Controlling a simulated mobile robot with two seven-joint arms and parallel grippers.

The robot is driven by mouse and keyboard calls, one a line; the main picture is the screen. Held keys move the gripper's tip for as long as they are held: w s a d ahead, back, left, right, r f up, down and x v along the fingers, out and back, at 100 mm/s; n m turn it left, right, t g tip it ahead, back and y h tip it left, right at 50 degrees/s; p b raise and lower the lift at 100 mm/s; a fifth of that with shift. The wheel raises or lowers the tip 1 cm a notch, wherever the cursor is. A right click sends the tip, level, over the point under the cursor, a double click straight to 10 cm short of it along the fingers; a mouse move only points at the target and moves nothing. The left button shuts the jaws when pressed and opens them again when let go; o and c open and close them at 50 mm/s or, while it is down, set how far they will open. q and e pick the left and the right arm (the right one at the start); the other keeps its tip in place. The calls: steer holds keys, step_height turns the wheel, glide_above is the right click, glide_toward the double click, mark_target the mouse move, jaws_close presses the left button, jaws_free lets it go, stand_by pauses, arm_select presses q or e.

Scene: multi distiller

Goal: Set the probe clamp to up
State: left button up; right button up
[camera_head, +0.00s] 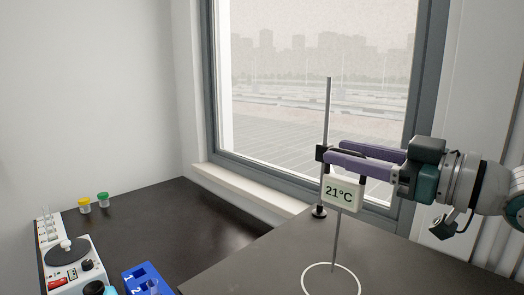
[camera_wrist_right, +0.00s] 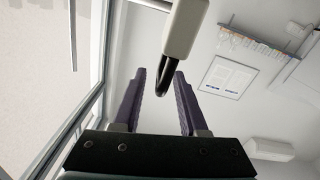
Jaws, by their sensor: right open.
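A probe with a white display box (camera_head: 343,191) reading 21°C hangs beside a thin upright stand rod (camera_head: 327,105). Its thin stem points down toward a white ring (camera_head: 331,280) on the dark bench. The black clamp (camera_head: 321,153) sits on the rod just above the display. My right gripper (camera_head: 334,150) comes in from the right with its purple fingers open at clamp height, tips close to it. In the right wrist view, a black curved part (camera_wrist_right: 165,78) lies between or just beyond the open fingertips (camera_wrist_right: 160,74), below a pale box (camera_wrist_right: 185,28). Contact cannot be told. My left gripper is out of view.
A stirrer-like device (camera_head: 70,262) with a dark round top and a blue rack (camera_head: 148,278) stand at lower left. Yellow-lidded (camera_head: 84,205) and green-lidded (camera_head: 103,199) jars are behind them. The window (camera_head: 315,90) and its sill are behind the stand.

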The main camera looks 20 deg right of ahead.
jaws_close()
stand_by(0.3)
stand_by(1.1)
